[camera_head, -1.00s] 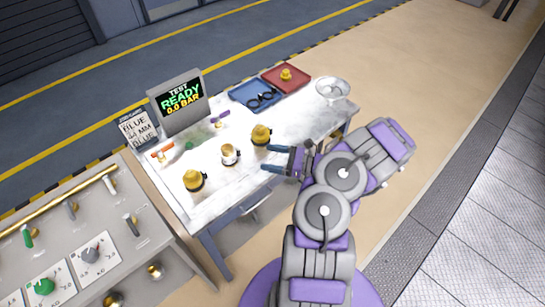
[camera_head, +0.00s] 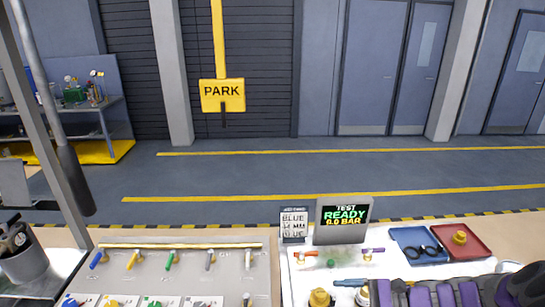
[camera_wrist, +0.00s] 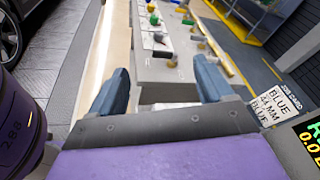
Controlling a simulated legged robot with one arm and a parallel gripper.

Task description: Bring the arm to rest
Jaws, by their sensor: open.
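My gripper (camera_head: 354,289) shows at the bottom of the head view, low over the front of the white table (camera_head: 293,275), pointing left. Its purple and grey arm runs off to the right. In the wrist view, the two blue-grey fingers of my gripper (camera_wrist: 162,82) stand wide apart with nothing between them. Past them lies the grey valve bench. A brass fitting (camera_head: 320,298) on the table is just left of the fingertips in the head view. The rest of my arm is cut off by the lower edge.
The grey valve bench (camera_head: 190,266) with coloured levers is left of the table. The READY screen (camera_head: 343,219), job card (camera_head: 294,225), blue tray (camera_head: 407,234) and red tray (camera_head: 466,255) stand at the back. A yellow PARK sign (camera_head: 222,95) hangs beyond open floor.

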